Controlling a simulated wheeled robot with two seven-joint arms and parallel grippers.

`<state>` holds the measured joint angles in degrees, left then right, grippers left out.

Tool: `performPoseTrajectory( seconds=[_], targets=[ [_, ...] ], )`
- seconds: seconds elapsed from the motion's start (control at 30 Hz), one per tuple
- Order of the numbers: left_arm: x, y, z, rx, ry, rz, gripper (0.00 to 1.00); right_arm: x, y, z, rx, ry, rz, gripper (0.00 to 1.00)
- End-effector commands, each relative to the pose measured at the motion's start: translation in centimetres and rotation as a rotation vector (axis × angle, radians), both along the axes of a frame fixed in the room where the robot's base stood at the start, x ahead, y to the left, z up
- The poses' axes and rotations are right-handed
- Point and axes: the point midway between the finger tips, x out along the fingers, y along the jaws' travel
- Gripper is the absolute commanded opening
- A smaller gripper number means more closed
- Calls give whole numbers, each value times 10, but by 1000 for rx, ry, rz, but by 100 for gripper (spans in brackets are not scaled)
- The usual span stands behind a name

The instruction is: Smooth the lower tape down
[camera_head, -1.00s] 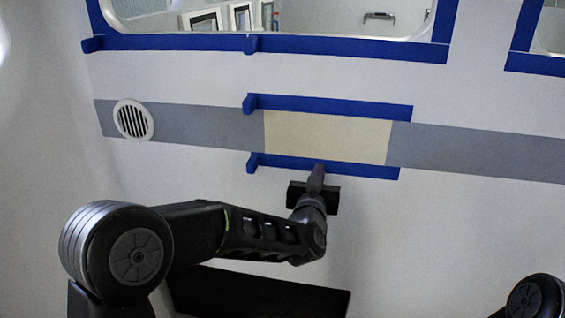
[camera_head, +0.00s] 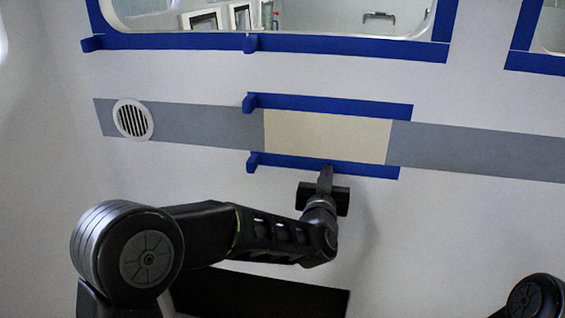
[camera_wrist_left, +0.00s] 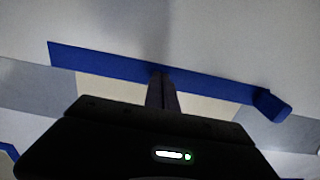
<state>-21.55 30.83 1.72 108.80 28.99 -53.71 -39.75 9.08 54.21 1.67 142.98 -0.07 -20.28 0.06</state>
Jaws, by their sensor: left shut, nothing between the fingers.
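The lower tape (camera_head: 360,170) is a blue strip along the bottom edge of the cream panel (camera_head: 325,135) on the white wall. Its left end (camera_head: 252,162) sticks out as a small tab. The fingertips appear to touch the tape, but exact contact is hard to tell. My right gripper is out of view.
The upper tape (camera_head: 340,107) runs above the cream panel, also with a tab at its left end. A grey band (camera_head: 470,152) and a round vent (camera_head: 133,120) lie at the sides. Blue tape (camera_head: 345,48) frames the window above.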

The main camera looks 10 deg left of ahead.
Motion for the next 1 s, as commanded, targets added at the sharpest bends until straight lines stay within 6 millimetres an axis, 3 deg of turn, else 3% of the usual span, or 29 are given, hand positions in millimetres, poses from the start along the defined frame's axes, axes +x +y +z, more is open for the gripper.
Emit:
performPoseTrajectory(
  seconds=[0.27, 0.7, 1.0],
  targets=[
    [0, -3, 1, 0, 0, 0, 0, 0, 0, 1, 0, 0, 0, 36],
    [3, -35, 1, 0, 0, 0, 0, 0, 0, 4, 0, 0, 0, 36],
    [3, -37, 0, -1, 0, 1, 0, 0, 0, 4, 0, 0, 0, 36]
  ],
)
